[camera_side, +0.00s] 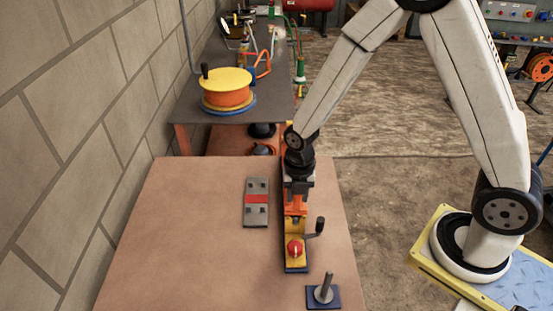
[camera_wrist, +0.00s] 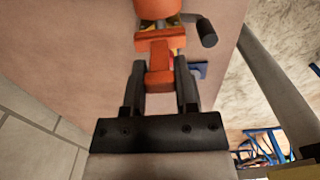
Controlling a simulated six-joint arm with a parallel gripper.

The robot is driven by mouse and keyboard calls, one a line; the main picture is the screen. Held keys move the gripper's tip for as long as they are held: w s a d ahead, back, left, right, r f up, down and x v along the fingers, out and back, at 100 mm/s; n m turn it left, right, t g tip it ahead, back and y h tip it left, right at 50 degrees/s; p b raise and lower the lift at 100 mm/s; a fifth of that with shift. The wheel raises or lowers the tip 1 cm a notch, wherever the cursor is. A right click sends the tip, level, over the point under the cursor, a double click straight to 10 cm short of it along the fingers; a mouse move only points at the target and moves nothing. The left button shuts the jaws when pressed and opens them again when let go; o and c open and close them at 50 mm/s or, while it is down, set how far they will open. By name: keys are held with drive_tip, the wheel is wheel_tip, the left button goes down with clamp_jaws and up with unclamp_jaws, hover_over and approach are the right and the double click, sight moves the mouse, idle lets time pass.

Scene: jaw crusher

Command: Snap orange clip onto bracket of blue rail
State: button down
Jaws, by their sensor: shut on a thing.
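My gripper (camera_side: 296,193) points down over the table, shut on the orange clip (camera_side: 295,208). In the wrist view the clip (camera_wrist: 159,77) sits between the two dark fingers of my gripper (camera_wrist: 160,66), with its wider end beyond the fingertips. The blue rail (camera_side: 296,269) lies lengthwise under my gripper and carries yellow parts, a red knob (camera_side: 295,249) and a black-handled crank (camera_side: 318,227). The clip is over or against the yellow part just behind the knob; I cannot tell whether it touches the bracket, which the clip and gripper mostly hide.
A blue base with a grey upright pin (camera_side: 324,288) stands at the front right. The tabletop (camera_side: 180,230) is clear at the left. A yellow-and-orange reel (camera_side: 227,90) stands on the dark bench behind.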

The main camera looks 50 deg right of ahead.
drive_tip(key=shift+f, duration=1.25)
idle(3.8)
drive_tip(key=shift+c, duration=1.5)
unclamp_jaws()
drive_tip(key=shift+r, duration=0.1)
drive_tip(key=shift+r, duration=3.8)
